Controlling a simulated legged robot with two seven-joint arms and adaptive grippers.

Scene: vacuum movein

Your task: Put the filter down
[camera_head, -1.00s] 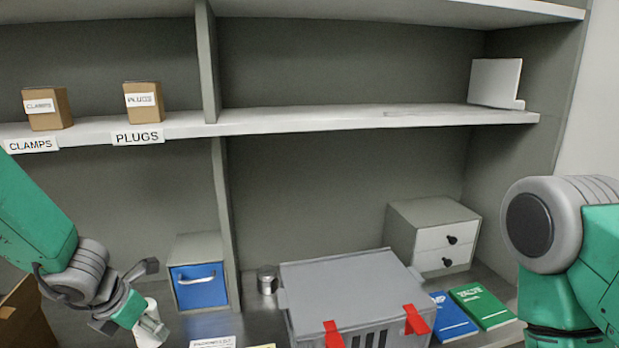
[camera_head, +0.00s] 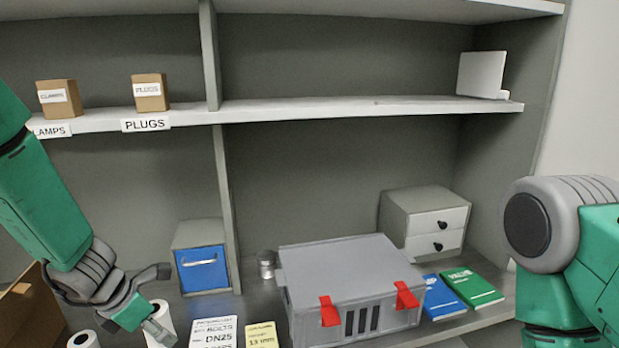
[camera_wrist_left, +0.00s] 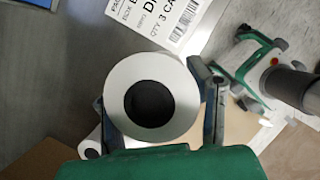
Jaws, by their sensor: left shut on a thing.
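The filter (camera_head: 160,316) is a white cylinder with a dark round hole in its end. It shows in the head view at the lower left, in front of the blue-fronted drawer box. My left gripper (camera_head: 158,302) is shut on the filter. In the left wrist view the filter (camera_wrist_left: 184,98) sits between the two fingers of my left gripper (camera_wrist_left: 158,105), its hollow end facing the camera. Whether the filter touches the surface below is hard to tell. My right gripper is out of view; only part of the right arm shows.
A second white roll (camera_head: 83,340) stands left of the held filter. White label sheet (camera_head: 212,332) and yellow note (camera_head: 262,335) lie on the counter to the right. Blue-fronted drawer box (camera_head: 203,268), metal can (camera_head: 266,263) and grey case (camera_head: 350,270) stand behind and right. Cardboard box (camera_head: 25,310) is at far left.

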